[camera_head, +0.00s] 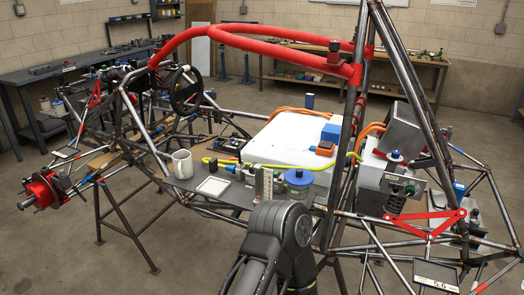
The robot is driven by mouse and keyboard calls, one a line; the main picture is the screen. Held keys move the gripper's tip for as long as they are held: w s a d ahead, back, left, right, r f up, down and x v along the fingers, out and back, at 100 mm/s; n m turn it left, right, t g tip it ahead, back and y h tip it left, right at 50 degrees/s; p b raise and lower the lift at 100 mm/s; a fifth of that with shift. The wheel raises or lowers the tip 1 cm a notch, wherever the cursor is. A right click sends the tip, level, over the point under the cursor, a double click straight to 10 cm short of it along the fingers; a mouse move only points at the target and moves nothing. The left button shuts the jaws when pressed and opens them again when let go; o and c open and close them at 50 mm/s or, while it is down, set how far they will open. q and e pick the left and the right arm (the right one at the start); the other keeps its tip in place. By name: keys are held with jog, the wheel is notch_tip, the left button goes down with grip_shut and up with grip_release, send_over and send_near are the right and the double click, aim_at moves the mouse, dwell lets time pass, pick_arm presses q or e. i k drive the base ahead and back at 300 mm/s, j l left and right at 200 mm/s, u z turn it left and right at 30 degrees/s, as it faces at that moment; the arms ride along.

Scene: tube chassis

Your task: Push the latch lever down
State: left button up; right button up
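I cannot make out for certain which part is the latch lever. An orange and dark connector block (322,149) sits on the white battery box (281,139) by a blue block (331,132). A dark grey link of one of my arms rises at the bottom centre and hides part of the chassis. Neither of my grippers shows.
The tube chassis (328,239) fills the view, with a red roll bar (272,44). A mug (182,164), white tray (213,186) and blue-lidded jar (298,182) stand on the dark shelf. Benches line the walls.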

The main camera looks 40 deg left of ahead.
aim_at(238, 148)
jog(key=u, duration=1.6)
